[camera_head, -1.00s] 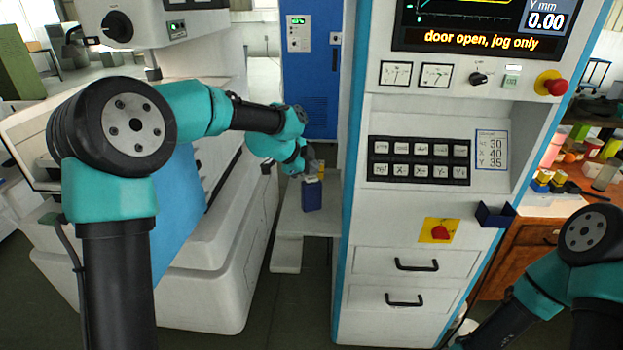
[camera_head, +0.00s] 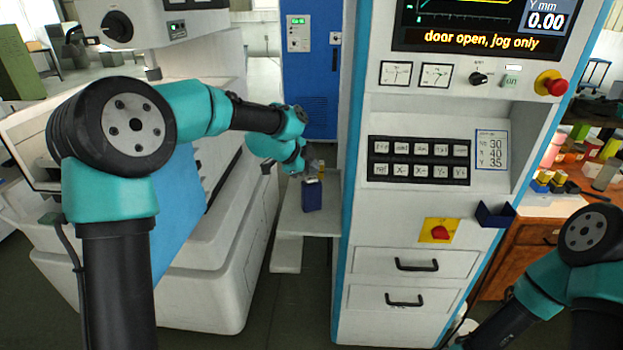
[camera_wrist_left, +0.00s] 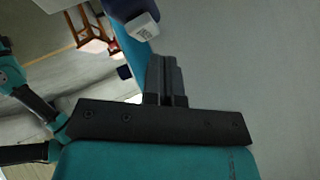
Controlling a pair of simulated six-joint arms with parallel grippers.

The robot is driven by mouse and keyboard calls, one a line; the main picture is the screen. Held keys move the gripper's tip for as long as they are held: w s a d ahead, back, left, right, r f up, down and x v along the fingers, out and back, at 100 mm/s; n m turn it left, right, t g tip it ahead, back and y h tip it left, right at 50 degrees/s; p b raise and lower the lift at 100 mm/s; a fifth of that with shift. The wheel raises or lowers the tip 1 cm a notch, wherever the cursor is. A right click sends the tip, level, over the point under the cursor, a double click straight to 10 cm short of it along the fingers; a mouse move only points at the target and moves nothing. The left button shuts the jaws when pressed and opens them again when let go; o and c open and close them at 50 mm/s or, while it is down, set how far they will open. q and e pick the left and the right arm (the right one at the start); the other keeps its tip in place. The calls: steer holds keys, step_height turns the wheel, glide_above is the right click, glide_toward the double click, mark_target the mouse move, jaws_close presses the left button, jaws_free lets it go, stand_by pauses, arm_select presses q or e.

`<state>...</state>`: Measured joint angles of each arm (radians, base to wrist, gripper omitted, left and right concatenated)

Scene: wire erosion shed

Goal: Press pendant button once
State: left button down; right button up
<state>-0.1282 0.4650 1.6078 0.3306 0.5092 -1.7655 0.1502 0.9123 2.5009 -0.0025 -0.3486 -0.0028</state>
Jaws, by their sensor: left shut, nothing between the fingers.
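A dark blue block with a pale top (camera_head: 312,196), which may be the pendant, stands upright on a white ledge beside the tall cabinet. A dark blue body with a white end (camera_wrist_left: 142,26), probably the same block, shows at the top of the left wrist view. No button can be made out on it. My left gripper (camera_head: 313,168) is just above and behind the block in the head view; I cannot tell whether it touches. Its fingers (camera_wrist_left: 165,75) are shut and empty in the left wrist view. My right arm shows at lower right, but its gripper is out of view.
The white ledge (camera_head: 291,222) lies between the machine at left and the control cabinet (camera_head: 395,218). The cabinet has a keypad (camera_head: 418,160), a red emergency button (camera_head: 551,83) and a red knob (camera_head: 439,232). A dark blue holder (camera_head: 495,214) sticks out at its right.

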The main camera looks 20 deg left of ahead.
mark_target(312, 179)
arm_select(q)
steer(key=shift+f, duration=0.15)
steer(key=shift+f, duration=0.3)
steer(key=shift+f, duration=0.4)
stand_by(0.9)
steer(key=shift+r, duration=0.85)
steer(key=shift+r, duration=0.1)
steer(key=shift+r, duration=2.45)
